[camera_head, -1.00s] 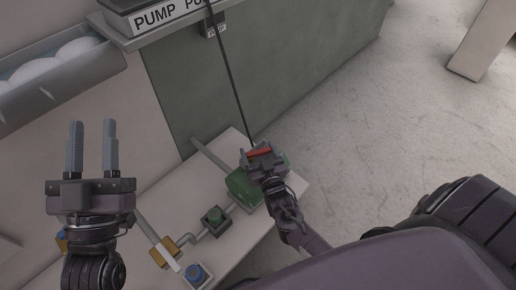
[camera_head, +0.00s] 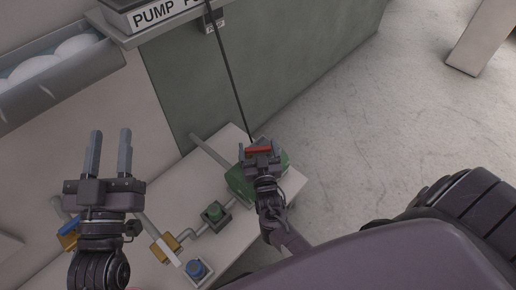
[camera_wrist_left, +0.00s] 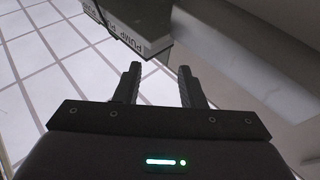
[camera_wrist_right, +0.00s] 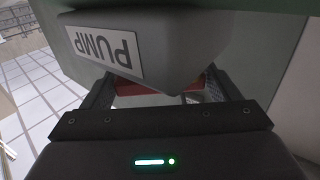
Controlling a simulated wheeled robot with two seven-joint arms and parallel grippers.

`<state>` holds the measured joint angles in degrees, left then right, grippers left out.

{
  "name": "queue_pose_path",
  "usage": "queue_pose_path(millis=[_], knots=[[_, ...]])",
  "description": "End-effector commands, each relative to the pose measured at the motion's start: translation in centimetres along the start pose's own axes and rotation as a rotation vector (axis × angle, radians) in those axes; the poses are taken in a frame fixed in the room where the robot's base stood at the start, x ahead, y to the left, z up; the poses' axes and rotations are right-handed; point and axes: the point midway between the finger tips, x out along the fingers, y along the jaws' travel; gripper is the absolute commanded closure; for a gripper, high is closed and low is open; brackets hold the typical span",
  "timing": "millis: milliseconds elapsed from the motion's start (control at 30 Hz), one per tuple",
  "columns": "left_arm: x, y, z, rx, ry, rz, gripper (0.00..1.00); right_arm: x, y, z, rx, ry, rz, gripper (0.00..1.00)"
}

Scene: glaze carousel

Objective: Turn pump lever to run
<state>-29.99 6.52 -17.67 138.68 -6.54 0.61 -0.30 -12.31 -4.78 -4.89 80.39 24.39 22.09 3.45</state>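The red lever (camera_head: 258,149) shows beyond my right gripper (camera_head: 259,151) in the head view, close to its fingertips. In the right wrist view the red lever (camera_wrist_right: 150,88) shows partly, below a grey box (camera_wrist_right: 165,45) labelled PUMP. My right gripper (camera_wrist_right: 158,88) has its fingers wide apart, one on each side of the red part; I see no grip on it. The lever's pivot and any run marking are hidden. My left gripper (camera_head: 108,152) is open and empty, raised at the left.

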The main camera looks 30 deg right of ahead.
Motion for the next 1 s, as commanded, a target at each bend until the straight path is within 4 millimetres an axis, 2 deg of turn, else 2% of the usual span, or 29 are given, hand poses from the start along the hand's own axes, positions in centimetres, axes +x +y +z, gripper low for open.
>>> queue_pose_path(millis=[33, 100, 500, 767, 1000], knots=[[0.0, 0.0, 0.0, 0.0, 0.001, 0.0, 0.64, 0.0, 0.0, 0.0, 0.0, 0.0, 0.0, 0.11], [0.0, 0.0, 0.0, 0.0, 0.001, 0.0, 0.64, 0.0, 0.0, 0.0, 0.0, 0.0, 0.0, 0.02], [0.0, 0.0, 0.3, -0.001, -0.022, 0.0, 0.64, -0.5, 0.0, 0.0, 0.0, -0.003, -0.001, 0.02], [-1.5, 0.3, 5.8, -0.015, -0.281, 0.001, 0.64, -3.1, 0.0, -0.1, 0.0, -0.004, -0.001, 0.02], [-4.1, 0.7, 10.5, -0.026, -0.523, 0.005, 0.64, -6.0, 0.0, 0.0, 0.001, -0.004, -0.001, 0.02]])
